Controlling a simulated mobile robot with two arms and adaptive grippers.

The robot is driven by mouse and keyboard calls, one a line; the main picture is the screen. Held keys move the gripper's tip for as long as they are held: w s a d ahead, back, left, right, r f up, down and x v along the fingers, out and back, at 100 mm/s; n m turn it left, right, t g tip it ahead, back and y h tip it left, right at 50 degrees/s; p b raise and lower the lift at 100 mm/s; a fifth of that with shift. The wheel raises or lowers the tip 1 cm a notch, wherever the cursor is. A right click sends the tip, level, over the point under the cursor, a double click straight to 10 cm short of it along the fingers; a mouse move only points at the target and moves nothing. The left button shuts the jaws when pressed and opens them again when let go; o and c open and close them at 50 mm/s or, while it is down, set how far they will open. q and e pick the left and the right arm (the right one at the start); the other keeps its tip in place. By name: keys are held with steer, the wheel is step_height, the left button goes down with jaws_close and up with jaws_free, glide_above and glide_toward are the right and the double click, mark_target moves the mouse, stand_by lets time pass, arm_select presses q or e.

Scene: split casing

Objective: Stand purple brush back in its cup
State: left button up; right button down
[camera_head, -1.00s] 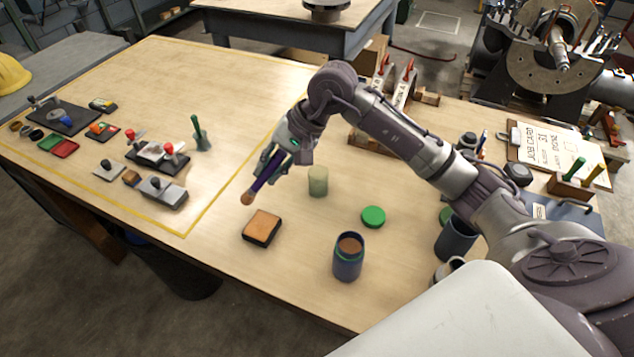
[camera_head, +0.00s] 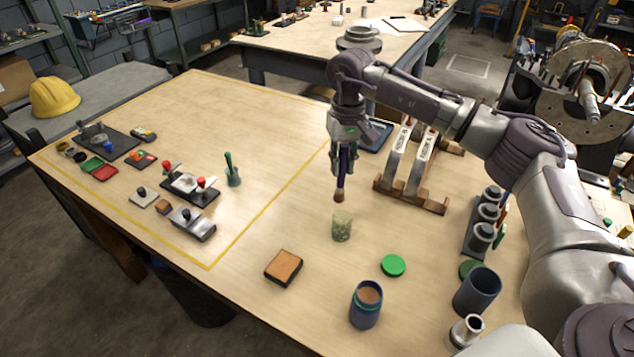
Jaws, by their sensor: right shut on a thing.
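My right gripper (camera_head: 345,137) is shut on the purple brush (camera_head: 342,170). The brush hangs nearly upright with its brown bristle tip pointing down. The tip is in the air just above a small pale green cylinder (camera_head: 342,228) on the table, apart from it in this view. A dark, open, empty-looking cup (camera_head: 476,292) stands at the right; I cannot tell which container is the brush's cup. My left gripper is not in view.
A blue jar with brown contents (camera_head: 366,305), a green lid (camera_head: 393,265) and an orange-topped block (camera_head: 284,268) stand nearby. A metal cup (camera_head: 466,332) is at the front. A wooden rack (camera_head: 410,190) stands behind right. Stamps and pads sit inside the yellow outline at left.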

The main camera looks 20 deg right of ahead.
mark_target(344, 197)
steer(key=shift+w+d+f+b, duration=0.1)
steer(key=shift+d+f+b, duration=0.1)
steer(key=shift+f+b, duration=1.4)
steer(key=shift+s+d+f+b, duration=0.15)
steer(key=shift+f+b, duration=0.75)
steer(key=shift+f, duration=1.25)
steer(key=shift+w+d+f+b, duration=0.15)
steer(key=shift+d+f+b, duration=0.1)
steer(key=shift+f+b, duration=1.35)
steer(key=shift+f+p, duration=0.25)
steer(key=shift+p, duration=0.1)
steer(key=c, duration=1)
jaws_free()
steer(key=shift+o, duration=0.2)
steer(key=shift+r, duration=0.1)
step_height(344, 197, up, 12)
steer(key=shift+f, duration=0.2)
steer(key=shift+r, duration=0.1)
steer(key=shift+r, duration=0.1)
